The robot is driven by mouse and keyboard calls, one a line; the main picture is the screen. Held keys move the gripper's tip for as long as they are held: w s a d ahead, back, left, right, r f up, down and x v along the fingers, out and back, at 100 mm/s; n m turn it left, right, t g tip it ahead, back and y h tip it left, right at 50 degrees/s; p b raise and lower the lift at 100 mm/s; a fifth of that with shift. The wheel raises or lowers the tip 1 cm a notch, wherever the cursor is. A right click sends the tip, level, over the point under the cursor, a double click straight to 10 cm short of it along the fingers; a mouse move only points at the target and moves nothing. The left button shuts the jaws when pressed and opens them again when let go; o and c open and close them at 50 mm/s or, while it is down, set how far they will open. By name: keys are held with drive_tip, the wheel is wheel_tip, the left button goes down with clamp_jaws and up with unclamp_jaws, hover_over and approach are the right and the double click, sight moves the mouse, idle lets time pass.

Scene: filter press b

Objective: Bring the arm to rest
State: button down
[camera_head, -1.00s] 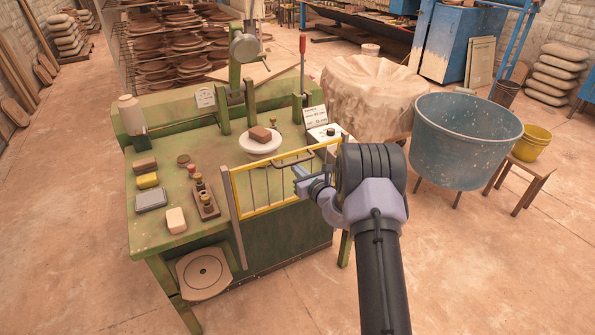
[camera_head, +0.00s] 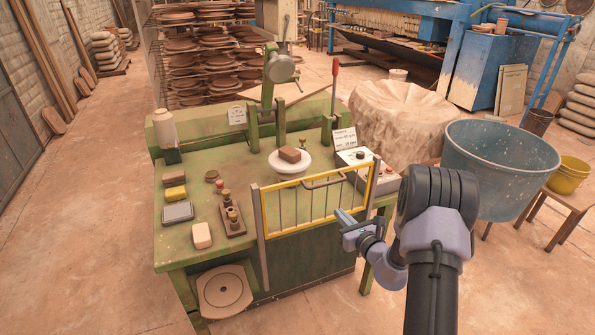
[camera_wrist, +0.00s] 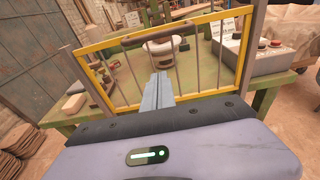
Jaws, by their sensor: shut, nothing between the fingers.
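My gripper (camera_head: 348,219) is shut and empty. In the head view it hangs in front of the right part of the yellow-framed guard (camera_head: 318,201) at the green bench's front edge. In the wrist view my gripper (camera_wrist: 157,82) points at the guard's bars, and the guard (camera_wrist: 110,101) spans the view behind it. I cannot tell whether the fingertips touch the guard; they look slightly apart in the head view. My arm bends at the right of the head view and comes up from the bottom edge.
The green bench (camera_head: 190,240) bears a white round plate (camera_head: 288,170) with a brown block (camera_head: 290,154), a control box (camera_head: 367,172), and a red-knobbed lever (camera_head: 335,75). A large blue tub (camera_head: 500,170) stands close right of my arm.

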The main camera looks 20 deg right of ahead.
drive_tip(key=a+r+n+g+y, duration=0.2)
drive_tip(key=a+r+n+y, duration=0.45)
drive_tip(key=a+r, duration=0.4)
drive_tip(key=s+a+r+n+g+y+b, duration=0.1)
drive_tip(key=s+a+r+n+g+y, duration=0.2)
drive_tip(key=a, duration=0.5)
drive_tip(key=s+a+r+n+g+y+b, duration=0.1)
drive_tip(key=s+a+r+n+g, duration=0.1)
drive_tip(key=s+a+n, duration=0.5)
drive_tip(key=s+a+r+n+g+h+b, duration=0.1)
drive_tip(key=s+a+n+g+h, duration=0.3)
drive_tip(key=s, duration=0.6)
drive_tip(key=s+a+n+g+h, duration=0.1)
drive_tip(key=s+a+n, duration=0.2)
drive_tip(key=s+n, duration=0.45)
drive_tip(key=s+d+n+t+h, duration=0.1)
drive_tip(key=s+d+n+h, duration=0.2)
drive_tip(key=s, duration=0.4)
drive_tip(key=d+h+b, duration=0.1)
drive_tip(key=d, duration=0.1)
drive_tip(key=shift+s+d, duration=0.15)
drive_tip(key=shift+d, duration=0.15)
